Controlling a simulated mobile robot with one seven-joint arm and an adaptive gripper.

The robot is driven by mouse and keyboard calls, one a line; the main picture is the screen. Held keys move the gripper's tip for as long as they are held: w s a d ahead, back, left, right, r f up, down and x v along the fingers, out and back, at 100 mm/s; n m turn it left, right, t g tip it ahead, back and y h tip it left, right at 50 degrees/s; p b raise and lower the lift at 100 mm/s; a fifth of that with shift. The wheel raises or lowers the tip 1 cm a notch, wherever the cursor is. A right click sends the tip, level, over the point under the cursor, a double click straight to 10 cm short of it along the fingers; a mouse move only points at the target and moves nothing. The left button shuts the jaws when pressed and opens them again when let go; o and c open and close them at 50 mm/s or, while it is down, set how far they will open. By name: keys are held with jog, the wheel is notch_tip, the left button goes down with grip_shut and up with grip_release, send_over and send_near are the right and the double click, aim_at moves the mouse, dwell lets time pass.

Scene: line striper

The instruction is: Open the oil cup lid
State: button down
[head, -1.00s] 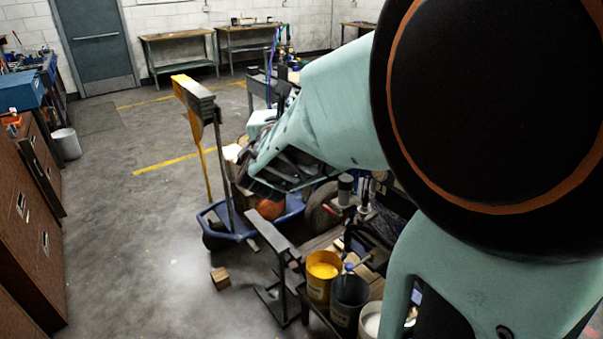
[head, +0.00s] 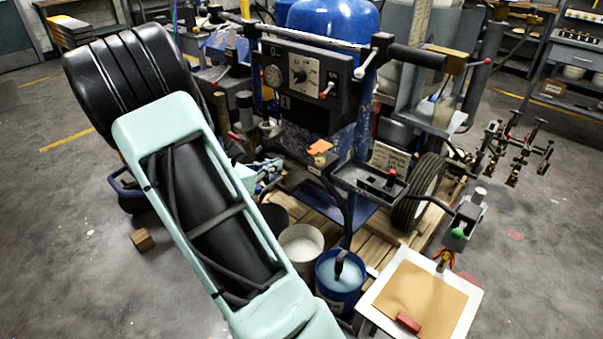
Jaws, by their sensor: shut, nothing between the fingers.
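I cannot pick out the oil cup lid for certain. A small orange flat piece (head: 319,147) sits on a dark fitting below the control panel in the head view. It may be the lid, but it is too small to tell whether it is open or closed. My arm crosses the left half of the view from the bottom edge up to its large black joint.
The striper's control panel (head: 302,77) and blue tank (head: 333,20) stand behind. A white bucket (head: 301,246) and blue bucket (head: 340,281) stand in front. A board with a tan sheet (head: 422,296) is at lower right. A wooden block (head: 143,240) lies on open floor at left.

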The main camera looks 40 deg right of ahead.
aim_at(318, 148)
jog(key=shift+m+g, duration=0.4)
jog(key=shift+g, duration=0.3)
jog(key=d+f, duration=0.2)
jog(key=d, duration=0.1)
jog(key=d+f+b, duration=0.1)
jog(key=d+f, duration=0.1)
jog(key=d, duration=0.1)
jog(key=s+d+f, duration=0.1)
jog(key=d+f, duration=0.2)
jog(key=d, duration=0.1)
jog(key=shift+s+d+b, duration=0.1)
jog(key=shift+b, duration=0.3)
notch_tip(318, 148, up, 4)
jog(key=shift+f, duration=0.2)
jog(key=shift+r, duration=0.35)
jog(key=shift+r+p, duration=0.15)
jog(key=shift+p, duration=0.35)
